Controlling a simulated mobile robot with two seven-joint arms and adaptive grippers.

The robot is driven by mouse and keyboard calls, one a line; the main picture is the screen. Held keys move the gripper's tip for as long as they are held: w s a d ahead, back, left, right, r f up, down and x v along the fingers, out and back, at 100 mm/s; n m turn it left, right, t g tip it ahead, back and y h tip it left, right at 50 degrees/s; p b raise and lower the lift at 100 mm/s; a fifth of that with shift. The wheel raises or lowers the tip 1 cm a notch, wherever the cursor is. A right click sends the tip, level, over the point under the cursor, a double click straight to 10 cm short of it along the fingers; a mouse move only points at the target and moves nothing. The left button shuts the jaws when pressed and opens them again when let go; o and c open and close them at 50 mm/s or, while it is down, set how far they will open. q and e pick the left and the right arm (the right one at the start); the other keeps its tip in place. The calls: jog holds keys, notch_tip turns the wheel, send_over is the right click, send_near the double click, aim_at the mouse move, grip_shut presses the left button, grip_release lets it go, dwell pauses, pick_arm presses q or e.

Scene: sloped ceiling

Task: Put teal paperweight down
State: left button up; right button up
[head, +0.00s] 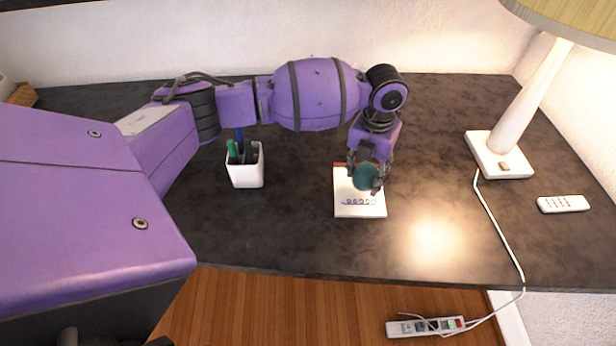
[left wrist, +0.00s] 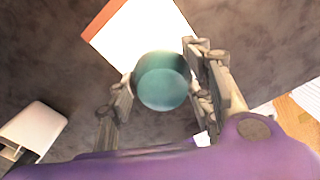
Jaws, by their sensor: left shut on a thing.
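The teal paperweight (head: 366,177) is round and sits between the fingers of my left gripper (head: 367,182). It also shows in the left wrist view (left wrist: 162,82), between the two fingers of the left gripper (left wrist: 160,95), which is shut on it. In the head view the paperweight is over a white notepad (head: 350,207) with a reddish edge and a scribble on it. I cannot tell whether the paperweight touches the pad. In the left wrist view the notepad (left wrist: 140,35) lies beyond the paperweight. My right gripper is not in view.
A white pen cup (head: 246,172) with pens stands left of the notepad. A lamp (head: 500,155) with a white base and cord stands at the right, near a white remote (head: 563,204). A power strip (head: 425,326) is below the dark desk's (head: 300,235) front edge.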

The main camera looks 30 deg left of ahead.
aim_at(360, 180)
pick_arm(q)
jog(key=shift+w+a+f, duration=0.25)
jog(key=shift+w+f, duration=0.05)
jog(key=shift+f, duration=0.05)
jog(key=f, duration=0.3)
jog(key=shift+w+a+f, duration=0.2)
jog(key=shift+a+f, duration=0.15)
jog(key=shift+f, duration=0.05)
jog(key=shift+f, duration=0.1)
jog(key=o, duration=1.5)
